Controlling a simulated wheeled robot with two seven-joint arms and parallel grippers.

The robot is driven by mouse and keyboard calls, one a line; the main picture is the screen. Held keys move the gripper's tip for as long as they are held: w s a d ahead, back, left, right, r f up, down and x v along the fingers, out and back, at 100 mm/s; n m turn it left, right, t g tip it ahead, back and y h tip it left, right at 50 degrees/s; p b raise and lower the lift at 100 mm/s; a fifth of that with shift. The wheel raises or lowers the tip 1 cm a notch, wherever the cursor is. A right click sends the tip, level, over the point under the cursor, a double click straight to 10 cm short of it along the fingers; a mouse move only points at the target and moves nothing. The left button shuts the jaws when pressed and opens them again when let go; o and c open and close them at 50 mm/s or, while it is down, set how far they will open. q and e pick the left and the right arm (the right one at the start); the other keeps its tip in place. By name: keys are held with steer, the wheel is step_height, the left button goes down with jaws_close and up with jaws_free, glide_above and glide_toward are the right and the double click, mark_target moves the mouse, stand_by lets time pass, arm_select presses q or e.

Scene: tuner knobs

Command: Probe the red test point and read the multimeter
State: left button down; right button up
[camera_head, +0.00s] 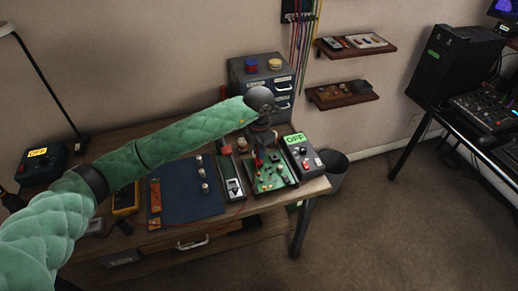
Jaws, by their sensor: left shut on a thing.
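My left gripper (260,150) reaches in from the left and points down over the green circuit board (263,184). It is shut on a small red piece, seemingly the red probe (258,162), which is mostly hidden by the gripper. The probe's tip is just above or on the board; I cannot tell whether it touches. Several small parts, some red, stand on the board, and I cannot pick out the red test point among them. The yellow multimeter (126,199) lies on the left part of the bench, partly behind my arm; its reading cannot be made out. My right gripper is not in view.
A dark blue mat (187,205) with several knobs lies left of the board. A grey panel with a green OFF label (296,139) stands to its right. A bin (331,170) stands beyond the bench's right edge.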

arm_select(q)
steer(key=shift+b, duration=0.8)
stand_by(1.2)
steer(key=shift+f+b, duration=0.35)
stand_by(0.4)
steer(key=shift+r+b, duration=0.1)
steer(key=shift+b, duration=0.3)
stand_by(0.9)
steer(key=shift+b, duration=1)
stand_by(1.5)
steer(key=shift+r+p, duration=0.3)
steer(key=shift+r, duration=2.1)
